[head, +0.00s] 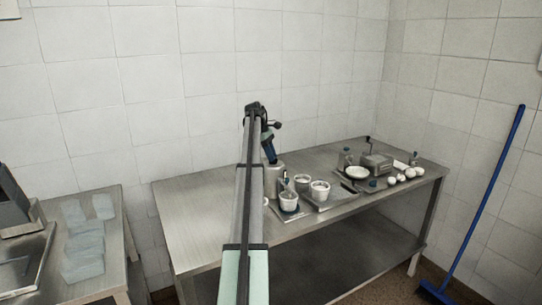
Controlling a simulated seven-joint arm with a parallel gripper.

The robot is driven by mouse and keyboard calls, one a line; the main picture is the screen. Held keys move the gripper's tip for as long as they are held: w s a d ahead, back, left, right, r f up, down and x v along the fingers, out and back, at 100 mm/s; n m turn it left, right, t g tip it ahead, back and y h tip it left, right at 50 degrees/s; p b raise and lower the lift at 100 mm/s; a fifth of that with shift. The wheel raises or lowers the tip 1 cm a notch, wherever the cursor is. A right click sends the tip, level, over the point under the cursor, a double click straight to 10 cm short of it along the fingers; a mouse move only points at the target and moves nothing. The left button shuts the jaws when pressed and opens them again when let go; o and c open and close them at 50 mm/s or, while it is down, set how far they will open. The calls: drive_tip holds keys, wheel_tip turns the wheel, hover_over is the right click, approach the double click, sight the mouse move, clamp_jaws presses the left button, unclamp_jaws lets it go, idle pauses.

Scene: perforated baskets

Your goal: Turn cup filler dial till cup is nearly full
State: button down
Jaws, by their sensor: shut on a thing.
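My arm reaches up from the bottom middle of the head view, and its dark wrist bends down over the steel table. My gripper (272,160), below a blue part, is at the top of a grey metal cylinder (272,181), which looks like the cup filler. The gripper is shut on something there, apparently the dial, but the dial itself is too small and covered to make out. A white cup (289,201) stands just right of the cylinder, on a dark base. Its fill level cannot be told.
A bowl (357,173), a boxy device with a crank (376,161) and several white round items (401,175) are further right. The table's left part (200,210) is clear. A blue broom (486,205) leans right.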

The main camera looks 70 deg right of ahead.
drive_tip(key=shift+m, duration=0.5)
idle(0.3)
drive_tip(key=c, duration=1.1)
unclamp_jaws()
drive_tip(key=shift+w+d+r, duration=0.1)
drive_tip(key=shift+w+r, duration=0.1)
drive_tip(key=shift+r, duration=0.3)
drive_tip(key=w, duration=0.4)
drive_tip(key=w+d, duration=0.1)
drive_tip(key=w, duration=0.3)
drive_tip(key=w+d, duration=0.1)
drive_tip(key=w, duration=0.2)
drive_tip(key=shift+w+d, duration=0.15)
drive_tip(key=shift+w, duration=0.25)
drive_tip(key=shift+s, duration=0.1)
